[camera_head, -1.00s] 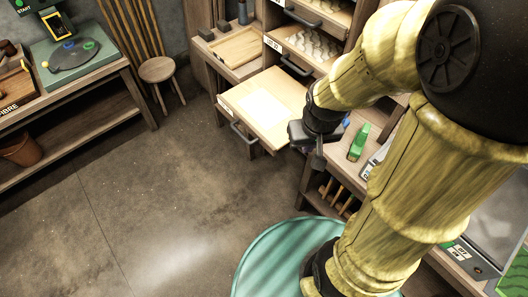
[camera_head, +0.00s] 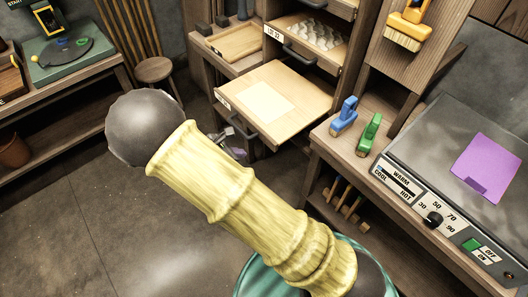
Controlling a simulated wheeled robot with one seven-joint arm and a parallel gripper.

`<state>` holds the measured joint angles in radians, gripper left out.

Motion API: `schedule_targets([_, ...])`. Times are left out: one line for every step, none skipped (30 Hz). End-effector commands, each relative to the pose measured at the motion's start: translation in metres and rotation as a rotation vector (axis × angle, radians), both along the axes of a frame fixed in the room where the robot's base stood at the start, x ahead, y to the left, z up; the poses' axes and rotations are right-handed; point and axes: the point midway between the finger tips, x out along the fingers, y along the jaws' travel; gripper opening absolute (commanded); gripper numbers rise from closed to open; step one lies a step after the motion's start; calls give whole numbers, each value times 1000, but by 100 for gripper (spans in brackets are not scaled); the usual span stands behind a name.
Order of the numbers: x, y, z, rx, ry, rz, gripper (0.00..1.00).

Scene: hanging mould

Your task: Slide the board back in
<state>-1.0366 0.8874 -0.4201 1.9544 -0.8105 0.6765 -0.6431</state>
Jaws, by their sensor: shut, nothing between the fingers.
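The pale wooden board (camera_head: 303,101) sticks out of the cabinet in the camera_head view, with a cream sheet (camera_head: 258,92) lying on it. A dark bar handle (camera_head: 246,129) is on its front edge. My gripper (camera_head: 233,141) shows only partly behind my arm, just in front of the board's front edge near the handle. Its fingers are shut and empty. I cannot tell whether it touches the handle or the board.
A drawer of pale lumps (camera_head: 310,38) stands open above the board. Right of it, a bench holds a blue tool (camera_head: 344,117), a green tool (camera_head: 369,132) and a heating plate (camera_head: 465,130) with a purple sheet (camera_head: 487,165). Floor at left is clear.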

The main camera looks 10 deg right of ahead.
Motion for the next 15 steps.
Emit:
schedule_targets([2,6,-4,-25,-1,35,0])
schedule_targets([3,7,-5,-34,1,46,0])
schedule_targets([3,8,-5,-41,2,54,0])
schedule_targets([3,8,-5,-43,2,57,0])
schedule_targets([3,9,-4,-43,1,57,0])
schedule_targets([3,8,-4,-42,2,56,0])
schedule_targets([3,8,-4,-41,2,55,0])
schedule_targets([3,8,-4,-41,2,55,0])
schedule_targets([3,8,-4,-40,2,54,0])
schedule_targets([3,8,-4,-40,2,54,0])
schedule_targets([3,8,-4,-40,2,53,0])
schedule_targets([3,8,-4,-40,2,53,0])
schedule_targets([3,7,-5,-40,2,53,0])
schedule_targets([4,6,-6,-40,2,52,0])
schedule_targets([5,5,-7,-40,2,51,0])
